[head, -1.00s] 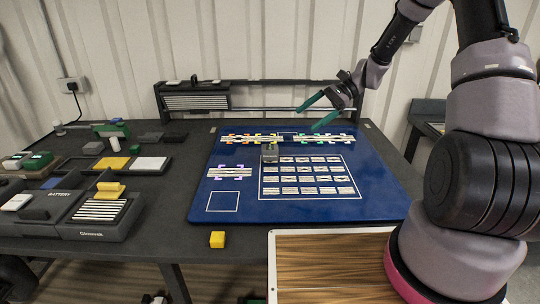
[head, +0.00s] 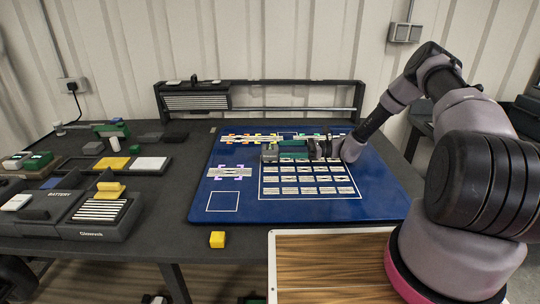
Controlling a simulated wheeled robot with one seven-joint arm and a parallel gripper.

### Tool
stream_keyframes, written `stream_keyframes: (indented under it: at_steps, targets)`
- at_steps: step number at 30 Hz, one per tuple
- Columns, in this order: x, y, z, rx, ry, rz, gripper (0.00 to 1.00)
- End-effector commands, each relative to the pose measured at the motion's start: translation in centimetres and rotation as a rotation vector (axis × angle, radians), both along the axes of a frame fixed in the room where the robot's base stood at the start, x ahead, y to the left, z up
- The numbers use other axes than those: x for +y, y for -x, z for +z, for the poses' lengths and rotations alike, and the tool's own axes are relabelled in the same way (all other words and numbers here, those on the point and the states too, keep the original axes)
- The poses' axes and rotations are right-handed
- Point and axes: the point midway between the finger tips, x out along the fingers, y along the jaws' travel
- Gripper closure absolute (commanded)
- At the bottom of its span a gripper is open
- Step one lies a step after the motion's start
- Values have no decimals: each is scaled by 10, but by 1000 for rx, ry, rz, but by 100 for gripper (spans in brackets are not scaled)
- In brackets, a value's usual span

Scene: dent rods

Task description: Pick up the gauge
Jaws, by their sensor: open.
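A small grey block-like thing, likely the gauge (head: 268,155), stands on the blue board (head: 290,211) at the upper left of the printed grid. My gripper (head: 284,151) is low over the board, with its green fingers pointing left at the gauge. The fingers are open. Their tips are at or very near the gauge's right side; I cannot tell whether they are around it or touching it. The gripper hides part of the grid's top row and of the strip behind it.
A battery tray (head: 85,228) and several small blocks fill the left side. A dark rack with a rail (head: 290,109) stands behind the board. The board's front is clear.

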Motion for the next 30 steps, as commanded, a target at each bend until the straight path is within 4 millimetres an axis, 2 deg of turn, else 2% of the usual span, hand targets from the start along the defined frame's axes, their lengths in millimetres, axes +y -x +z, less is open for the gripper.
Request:
stream_keyframes:
  at_steps: [8,17,24,29,30]
  targets:
    - [20,0,0,0,1,1,0]
    - [61,-2,0,0,1,1,0]
    - [64,-3,0,0,2,0,0]
    - [64,-2,0,0,2,0,61]
    - [64,-2,0,0,2,0,76]
